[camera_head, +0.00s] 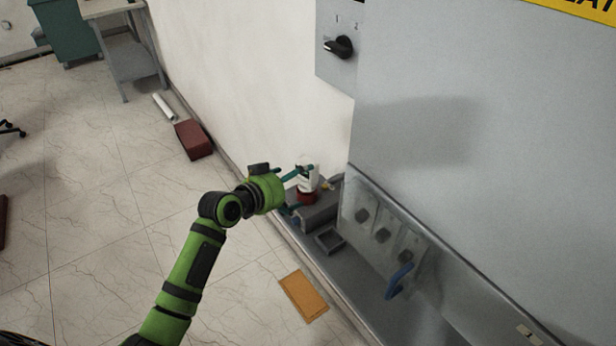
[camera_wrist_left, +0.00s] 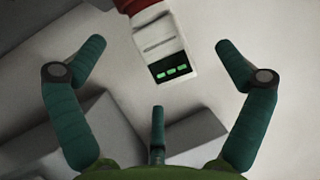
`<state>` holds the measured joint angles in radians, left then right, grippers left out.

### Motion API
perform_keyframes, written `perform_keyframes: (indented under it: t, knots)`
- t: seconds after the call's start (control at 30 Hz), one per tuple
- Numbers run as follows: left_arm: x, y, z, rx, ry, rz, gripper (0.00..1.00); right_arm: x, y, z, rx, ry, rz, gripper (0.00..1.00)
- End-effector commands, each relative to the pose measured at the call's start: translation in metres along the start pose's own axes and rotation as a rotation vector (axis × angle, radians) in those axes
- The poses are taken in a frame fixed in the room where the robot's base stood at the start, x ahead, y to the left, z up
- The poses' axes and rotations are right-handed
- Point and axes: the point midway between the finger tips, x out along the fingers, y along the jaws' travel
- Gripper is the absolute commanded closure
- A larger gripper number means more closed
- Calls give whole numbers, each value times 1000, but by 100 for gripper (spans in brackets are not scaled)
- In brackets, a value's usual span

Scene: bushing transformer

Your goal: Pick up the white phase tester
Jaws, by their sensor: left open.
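The white phase tester (camera_head: 308,181) stands on the grey ledge by the wall, left of the large grey cabinet. It has a white body and a red lower part. My left gripper (camera_head: 297,190) is open beside it, on its left, with the teal fingers reaching toward it. In the left wrist view the tester (camera_wrist_left: 161,47) shows its dark display with green marks, between the spread fingertips of my left gripper (camera_wrist_left: 160,50). The fingers look apart from it. My right gripper is not in view.
A grey block (camera_head: 321,212) and a small square frame (camera_head: 329,240) are close to the tester on the ledge. A panel with several knobs and a blue handle (camera_head: 400,281) is to the right.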

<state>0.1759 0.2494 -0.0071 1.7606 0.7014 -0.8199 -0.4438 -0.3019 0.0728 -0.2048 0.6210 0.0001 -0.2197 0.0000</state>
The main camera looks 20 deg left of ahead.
Motion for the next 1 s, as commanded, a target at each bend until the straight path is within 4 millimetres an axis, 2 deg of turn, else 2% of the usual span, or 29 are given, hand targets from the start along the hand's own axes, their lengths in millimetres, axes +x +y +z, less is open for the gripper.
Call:
perform_keyframes:
  t: [0.3, 0.43, 0.8, 0.97, 1.0]
  knots:
    - [34, 9, -12, -4, -1, 2, 0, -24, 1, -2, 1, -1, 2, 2]
    - [49, 7, -8, -3, -2, 0, 0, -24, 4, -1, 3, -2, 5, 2]
    - [56, 7, -6, 0, -2, -1, 0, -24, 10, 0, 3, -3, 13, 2]
    - [56, 7, -6, 0, -2, -1, 64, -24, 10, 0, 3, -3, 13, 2]
    - [56, 7, -6, 0, -2, -1, 69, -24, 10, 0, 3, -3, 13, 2]
